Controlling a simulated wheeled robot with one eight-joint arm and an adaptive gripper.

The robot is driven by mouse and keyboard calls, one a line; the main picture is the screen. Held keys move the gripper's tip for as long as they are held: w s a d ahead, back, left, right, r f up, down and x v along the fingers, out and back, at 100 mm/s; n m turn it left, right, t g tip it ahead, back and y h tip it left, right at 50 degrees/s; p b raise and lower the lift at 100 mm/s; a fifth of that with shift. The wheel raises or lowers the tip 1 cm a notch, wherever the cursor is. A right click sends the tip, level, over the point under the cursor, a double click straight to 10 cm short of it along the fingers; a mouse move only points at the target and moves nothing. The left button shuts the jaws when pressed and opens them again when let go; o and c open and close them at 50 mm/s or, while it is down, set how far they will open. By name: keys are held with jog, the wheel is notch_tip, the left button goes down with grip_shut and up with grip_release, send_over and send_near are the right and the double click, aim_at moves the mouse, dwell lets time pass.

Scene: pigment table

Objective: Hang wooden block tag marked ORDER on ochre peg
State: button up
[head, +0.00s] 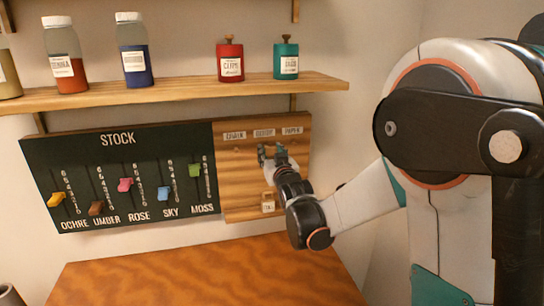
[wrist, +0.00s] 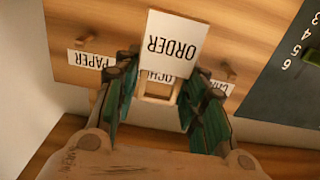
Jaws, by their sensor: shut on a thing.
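The wooden block tag marked ORDER (wrist: 172,45) is in the wrist view, its white face toward the camera and its lettering upside down there. My gripper (wrist: 161,72) is shut on the tag, with a dark green finger on each side of its square pale frame. The label beginning OCH (wrist: 160,78) shows partly behind the tag. The ochre peg is hidden behind the tag, so I cannot tell whether the tag touches it. In the head view my gripper (head: 273,156) is in front of the wooden board, below the middle label (head: 264,133).
The wooden board (head: 238,180) also has a PAPER label (wrist: 90,60) and bare pegs on either side (wrist: 228,70). A small labelled block (head: 268,203) is low on it. The STOCK board (head: 118,160) stands left. A shelf (head: 190,93) with bottles and tins runs above.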

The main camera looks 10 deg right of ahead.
aim_at(266, 146)
jog(key=shift+w+f, duration=0.15)
jog(key=shift+w, duration=1.35)
jog(key=shift+w+f, duration=0.1)
jog(key=shift+w, duration=1.35)
jog(key=shift+w+f, duration=0.1)
jog(key=shift+b, duration=0.5)
jog(key=o, duration=1)
jog(key=shift+w+f, duration=0.1)
jog(key=shift+w, duration=0.05)
jog(key=shift+c, duration=0.2)
jog(key=shift+w+f, duration=0.3)
jog(key=shift+w, duration=0.1)
jog(key=shift+s, duration=0.15)
